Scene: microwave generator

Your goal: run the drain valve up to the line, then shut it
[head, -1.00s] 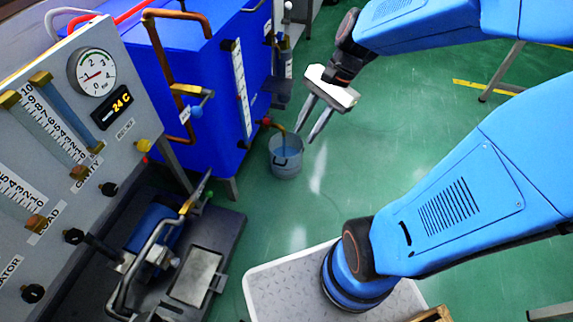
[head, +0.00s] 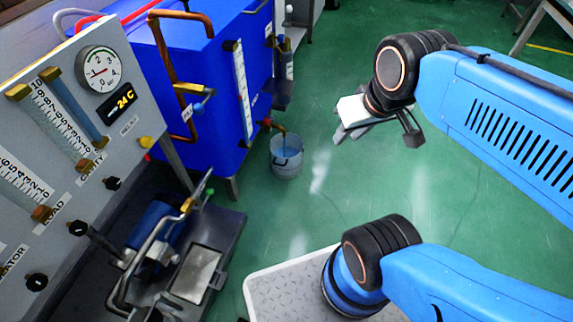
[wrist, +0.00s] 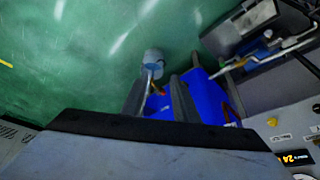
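The drain valve (head: 265,122) is a small red-handled fitting low on the blue tank (head: 205,85). Its brass spout (head: 279,128) curves down over a grey bucket (head: 286,170) on the floor. Pale blue water (head: 286,149) shows inside the bucket. A dark mark is on the bucket's front, but I cannot tell whether it is the line. My gripper (head: 377,138) is in the air to the right of the bucket, apart from the valve, its fingers spread and empty.
A gauge panel (head: 130,130) with dials and knobs stands at the left. A pump unit (head: 165,245) sits on a dark base below it. A copper pipe (head: 160,50) and a scale strip (head: 242,90) are on the tank. The green floor right of the bucket is clear.

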